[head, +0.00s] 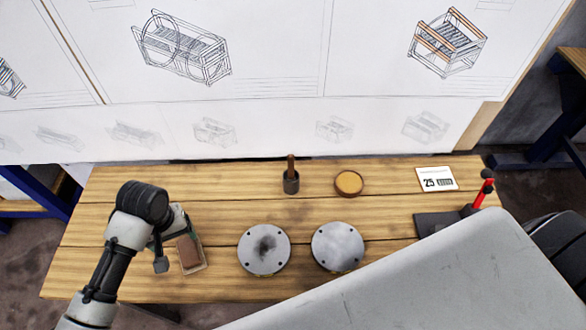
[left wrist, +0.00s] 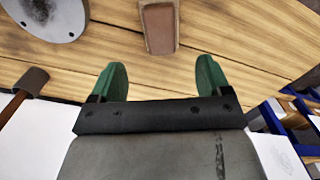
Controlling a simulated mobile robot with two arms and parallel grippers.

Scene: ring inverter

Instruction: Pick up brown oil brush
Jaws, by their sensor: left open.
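The brown oil brush (head: 291,164) appears to stand upright in a dark cup (head: 291,183) at the back middle of the table; its brown handle points up. In the left wrist view, the handle (left wrist: 11,109) and cup (left wrist: 33,80) show at the left edge. My left gripper (head: 170,245) is over the left part of the table, beside a brown block in a small tray. Its green fingers are apart and nothing is between them (left wrist: 160,82). It is well left of the brush in the head view. My right gripper is not in view.
Two round metal plates (head: 264,250) (head: 338,247) lie mid-table. The brown block (head: 189,250) lies in its tray. A round tan-topped dish (head: 349,183) is right of the cup. A calendar card (head: 437,179) and a red-handled tool (head: 483,190) are farther right. A drawing board (head: 270,125) stands behind.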

